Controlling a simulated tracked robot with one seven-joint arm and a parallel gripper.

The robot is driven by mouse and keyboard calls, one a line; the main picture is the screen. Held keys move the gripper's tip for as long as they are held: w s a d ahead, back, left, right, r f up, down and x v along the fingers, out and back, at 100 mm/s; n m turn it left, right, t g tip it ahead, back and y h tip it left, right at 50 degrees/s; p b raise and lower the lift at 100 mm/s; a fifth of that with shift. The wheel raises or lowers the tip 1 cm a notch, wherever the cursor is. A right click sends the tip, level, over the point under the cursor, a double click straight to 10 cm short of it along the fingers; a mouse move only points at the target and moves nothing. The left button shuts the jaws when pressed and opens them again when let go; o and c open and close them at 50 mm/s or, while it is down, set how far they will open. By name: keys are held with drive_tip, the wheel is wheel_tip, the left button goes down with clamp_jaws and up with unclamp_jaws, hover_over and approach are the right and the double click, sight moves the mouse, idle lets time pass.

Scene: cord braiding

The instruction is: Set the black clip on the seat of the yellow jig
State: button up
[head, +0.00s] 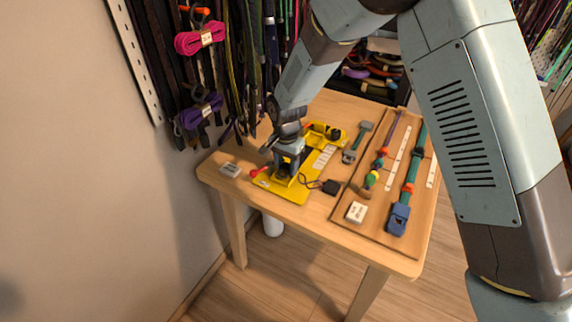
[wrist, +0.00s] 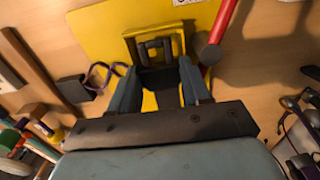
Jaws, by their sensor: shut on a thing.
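The yellow jig (head: 292,192) lies flat on the wooden table. It also shows in the wrist view (wrist: 90,30), with a raised yellow frame around its seat and a red lever (wrist: 218,38) to the right. My gripper (wrist: 158,75) is shut on the black clip (wrist: 155,52), a dark piece with a loop shape between the fingertips. The clip is at the raised frame; I cannot tell whether it rests on the seat or is just above it. In the head view my gripper (head: 288,165) points down over the jig and hides the clip.
A small black block (head: 331,187) with a thin cord lies beside the jig. A brown board (head: 345,213) with braided cords and tools fills the table's right. Hanging cords (head: 245,60) stand behind.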

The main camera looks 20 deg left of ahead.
drive_tip(key=o, duration=1.1)
drive_tip(key=shift+a+r, duration=0.15)
